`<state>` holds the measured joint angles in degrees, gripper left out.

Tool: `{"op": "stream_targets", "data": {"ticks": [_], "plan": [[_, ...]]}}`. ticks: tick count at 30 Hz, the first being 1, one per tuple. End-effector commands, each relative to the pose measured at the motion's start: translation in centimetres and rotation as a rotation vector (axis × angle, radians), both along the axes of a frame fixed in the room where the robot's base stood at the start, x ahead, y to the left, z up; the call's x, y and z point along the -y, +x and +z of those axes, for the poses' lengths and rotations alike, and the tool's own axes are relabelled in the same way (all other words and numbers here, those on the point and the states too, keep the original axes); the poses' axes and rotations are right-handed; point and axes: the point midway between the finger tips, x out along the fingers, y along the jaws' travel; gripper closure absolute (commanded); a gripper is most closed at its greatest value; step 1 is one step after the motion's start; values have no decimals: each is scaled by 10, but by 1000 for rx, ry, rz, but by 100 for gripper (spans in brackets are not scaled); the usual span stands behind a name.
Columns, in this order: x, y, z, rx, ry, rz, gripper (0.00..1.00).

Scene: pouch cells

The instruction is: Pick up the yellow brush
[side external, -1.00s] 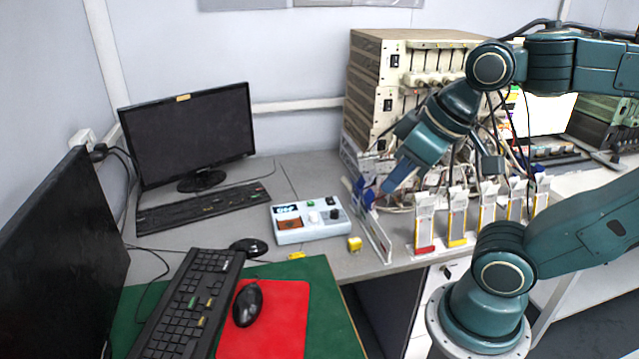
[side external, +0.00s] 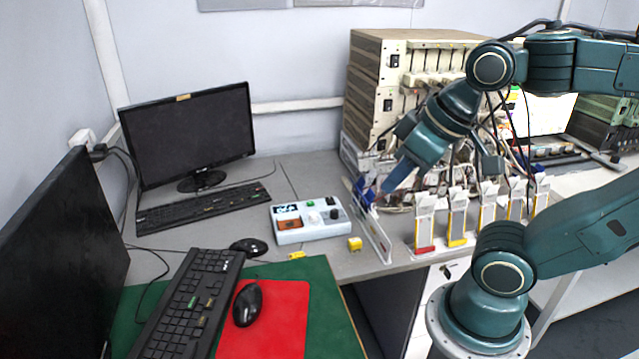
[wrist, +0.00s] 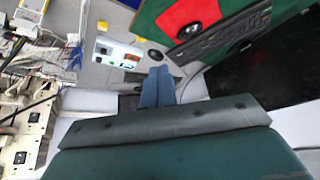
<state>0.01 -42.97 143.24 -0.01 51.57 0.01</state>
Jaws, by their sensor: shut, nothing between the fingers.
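I cannot clearly make out a yellow brush. Two small yellow things lie on the grey desk in the side view: a yellow block (side external: 354,244) right of the white control box, and a smaller flat yellow piece (side external: 297,254) at the green mat's edge. I cannot tell whether either is the brush. My gripper (side external: 388,187) is above the desk, up and to the right of both. In the wrist view its blue fingers (wrist: 159,71) are together and empty.
The white control box (side external: 309,220) stands mid-desk. A clear upright panel with blue parts (side external: 372,226) is close to my gripper. Several upright white pouch holders (side external: 457,217) line the desk edge. Keyboards, mice and monitors (side external: 190,135) fill the left. Stacked instruments (side external: 405,75) stand behind.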

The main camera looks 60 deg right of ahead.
Motion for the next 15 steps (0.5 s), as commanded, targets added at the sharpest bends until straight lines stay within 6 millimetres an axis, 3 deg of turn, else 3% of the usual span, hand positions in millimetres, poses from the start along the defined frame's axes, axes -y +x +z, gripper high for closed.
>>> {"op": "stream_targets", "data": {"ticks": [9,15], "plan": [[0,0,0,0,0,0,100],[0,0,0,0,0,0,63]]}}
